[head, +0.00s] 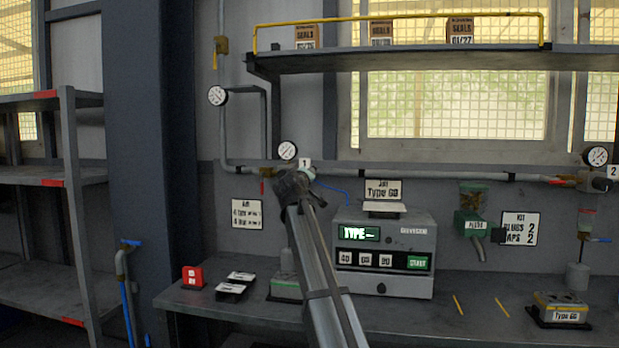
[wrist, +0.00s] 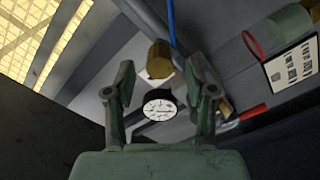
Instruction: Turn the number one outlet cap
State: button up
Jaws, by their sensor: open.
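In the head view my gripper (head: 293,180) is at the wall pipe, just below a dial gauge (head: 287,150) and beside the number 1 label (head: 304,162). The gripper and arm hide the number one outlet cap there. In the wrist view my gripper (wrist: 160,72) is open, with one finger on each side of the picture's middle. A brass-coloured cylinder (wrist: 159,55) and a round white gauge (wrist: 160,106) show in the gap between the fingers. I cannot tell whether the cylinder is the cap, or whether a finger touches anything.
A blue lever (head: 335,190) is right of my gripper. In the wrist view a red handle (wrist: 253,112) is right of the fingers. The number 2 outlet (head: 601,184) is far right. The tester box (head: 384,250) stands on the bench (head: 430,312). A shelf (head: 400,60) is above.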

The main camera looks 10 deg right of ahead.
jog(key=v, duration=0.9)
